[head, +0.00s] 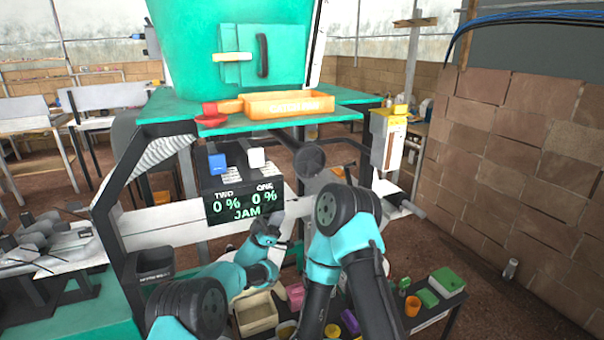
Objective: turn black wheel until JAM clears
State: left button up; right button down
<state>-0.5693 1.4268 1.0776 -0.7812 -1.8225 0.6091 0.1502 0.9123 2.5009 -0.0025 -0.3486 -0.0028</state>
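A dark round disc (309,160), which looks like the black wheel, sits on the machine below the green shelf, to the right of the display. The display (240,204) reads TWO 0 %, ONE 0 %, and JAM below. My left gripper (277,220) is small and partly hidden at the end of the teal wrist, just below the display's right corner and below the disc; its fingers cannot be made out. My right arm's large black joint stands below and right of the disc. My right gripper is hidden behind my own arm.
An orange catch tray (290,105) and a red scoop-like thing (212,112) rest on the green shelf (170,108). Blue (217,163) and white (256,158) blocks sit above the display. A low table at lower right holds coloured containers, including a green box (447,280). A brick wall (530,150) stands right.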

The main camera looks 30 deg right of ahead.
aim_at(302, 176)
pick_arm(q)
jog(key=a+y, duration=0.1)
jog(key=s+a+y, duration=0.1)
jog(key=a, duration=0.1)
jog(key=a+r+m+g, duration=0.1)
jog(key=shift+s+a+y, duration=0.4)
jog(key=x, duration=1.7)
jog(key=shift+d+r, duration=0.1)
jog(key=shift+r, duration=0.1)
